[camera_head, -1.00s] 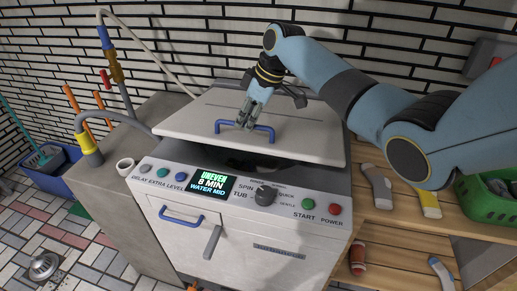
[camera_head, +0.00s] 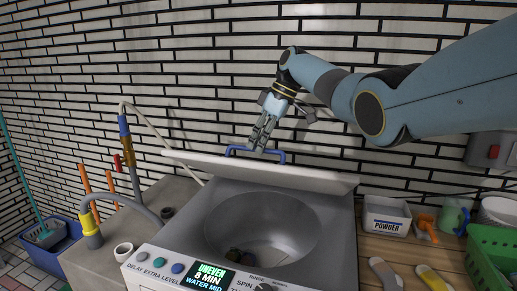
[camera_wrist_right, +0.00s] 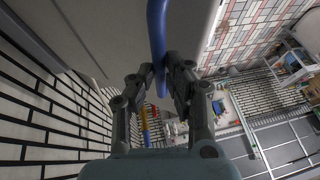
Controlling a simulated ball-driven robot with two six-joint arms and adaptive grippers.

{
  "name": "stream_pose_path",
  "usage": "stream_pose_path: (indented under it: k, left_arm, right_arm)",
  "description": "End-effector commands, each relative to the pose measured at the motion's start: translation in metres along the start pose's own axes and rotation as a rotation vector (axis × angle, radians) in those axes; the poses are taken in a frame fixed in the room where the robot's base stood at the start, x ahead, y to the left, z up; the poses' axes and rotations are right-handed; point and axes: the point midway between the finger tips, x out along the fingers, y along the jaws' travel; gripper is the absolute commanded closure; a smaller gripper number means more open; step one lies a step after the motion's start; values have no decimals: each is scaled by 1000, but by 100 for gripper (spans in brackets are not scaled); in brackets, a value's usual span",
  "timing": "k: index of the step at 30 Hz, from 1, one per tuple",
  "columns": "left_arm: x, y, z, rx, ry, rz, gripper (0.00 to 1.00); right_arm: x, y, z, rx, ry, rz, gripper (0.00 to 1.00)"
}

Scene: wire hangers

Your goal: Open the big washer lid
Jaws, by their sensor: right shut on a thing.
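The big washer (camera_head: 194,212) stands in the middle of the head view, its round drum (camera_head: 262,226) exposed. Its pale lid (camera_head: 310,179) is raised at the back and seen nearly edge-on. A blue handle (camera_head: 273,153) sits on the lid's raised edge. My right gripper (camera_head: 258,147) is shut on the blue handle. In the right wrist view the handle (camera_wrist_right: 157,40) runs between the two fingers (camera_wrist_right: 160,84). Some small dark and yellowish items lie at the bottom of the drum. My left gripper is not in view.
A wooden shelf at right holds a powder box (camera_head: 386,215), socks, a mug (camera_head: 455,216) and a green basket (camera_head: 492,255). A brick wall (camera_head: 220,60) stands behind.

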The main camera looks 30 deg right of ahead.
Motion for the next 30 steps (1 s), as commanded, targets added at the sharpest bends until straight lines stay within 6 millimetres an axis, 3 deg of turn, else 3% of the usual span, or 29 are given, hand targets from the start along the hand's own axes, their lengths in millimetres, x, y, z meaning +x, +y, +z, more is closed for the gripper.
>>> stream_pose_path:
  k: [8,9,14,23,26,30]
  left_arm:
    - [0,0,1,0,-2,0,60]
    - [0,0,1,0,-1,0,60]
    - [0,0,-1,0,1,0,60]
    - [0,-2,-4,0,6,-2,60]
    - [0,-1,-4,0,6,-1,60]
    - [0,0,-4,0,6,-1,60]
  right_arm:
    - [1,3,3,3,-3,10,100]
    - [1,3,3,3,-3,10,84]
    - [1,3,2,3,-3,7,64]
    - [-2,2,1,1,-1,5,64]
    - [-13,2,1,1,0,7,64]
    - [-42,3,1,1,1,9,64]
